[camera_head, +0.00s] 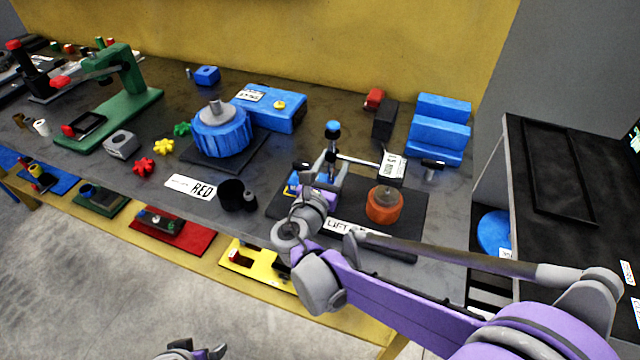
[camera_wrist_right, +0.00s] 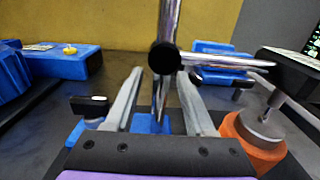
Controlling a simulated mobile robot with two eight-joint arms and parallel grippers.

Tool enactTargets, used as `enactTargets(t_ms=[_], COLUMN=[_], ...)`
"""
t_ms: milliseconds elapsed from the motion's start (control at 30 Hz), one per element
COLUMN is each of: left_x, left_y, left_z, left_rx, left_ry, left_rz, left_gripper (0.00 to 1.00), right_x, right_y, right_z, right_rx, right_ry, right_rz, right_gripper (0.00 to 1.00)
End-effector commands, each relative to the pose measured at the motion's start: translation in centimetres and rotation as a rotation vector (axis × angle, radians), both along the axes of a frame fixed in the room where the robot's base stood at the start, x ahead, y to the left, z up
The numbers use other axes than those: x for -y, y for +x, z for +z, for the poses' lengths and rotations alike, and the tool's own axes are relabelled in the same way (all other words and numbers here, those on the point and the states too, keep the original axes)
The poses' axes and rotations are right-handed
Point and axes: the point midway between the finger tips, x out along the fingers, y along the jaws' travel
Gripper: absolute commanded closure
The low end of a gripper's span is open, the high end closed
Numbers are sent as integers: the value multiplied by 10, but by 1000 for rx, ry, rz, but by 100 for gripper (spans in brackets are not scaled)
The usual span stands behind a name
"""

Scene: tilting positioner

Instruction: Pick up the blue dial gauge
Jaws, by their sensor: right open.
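The blue dial gauge appears to be the stand with a blue base, a bright vertical post (camera_head: 332,150) with a blue-topped head, and a rod reaching right to a black labelled block (camera_head: 392,165). It stands on a dark mat (camera_head: 405,225). My right gripper (camera_head: 328,165) is at the stand and partly hides its base. In the right wrist view the open fingers (camera_wrist_right: 160,80) lie either side of the post, with the blue base (camera_wrist_right: 150,123) beyond; contact is unclear. My left gripper (camera_head: 190,351) seems to show at the bottom edge, mostly cut off.
An orange cylinder (camera_head: 384,206) stands right of the stand, below the labelled block. A black cup (camera_head: 237,195) and a ribbed blue drum (camera_head: 220,135) are to the left. Blue steps (camera_head: 440,128) stand behind. A dark cabinet (camera_head: 560,170) is at right.

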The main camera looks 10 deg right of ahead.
Motion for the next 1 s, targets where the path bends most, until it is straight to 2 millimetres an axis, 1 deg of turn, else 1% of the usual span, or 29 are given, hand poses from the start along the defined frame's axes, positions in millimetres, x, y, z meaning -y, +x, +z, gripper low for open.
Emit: enactTargets(t_ms=[33,100,367,500,667,1000], left_x=[0,0,0,0,0,0], left_y=[0,0,0,0,0,0], left_z=[0,0,0,0,0,0], left_rx=[0,0,0,0,0,0], left_ry=[0,0,0,0,0,0], left_rz=[0,0,0,0,0,0], left_gripper=[10,10,10,10,10,10], right_x=[4,7,7,7,7,7], right_y=[5,9,11,11,11,11], right_z=[0,0,0,0,0,0], right_rx=[0,0,0,0,0,0], right_ry=[0,0,0,0,0,0], right_rz=[-3,0,1,1,1,1], right_gripper=[46,46,46,71,100,100])
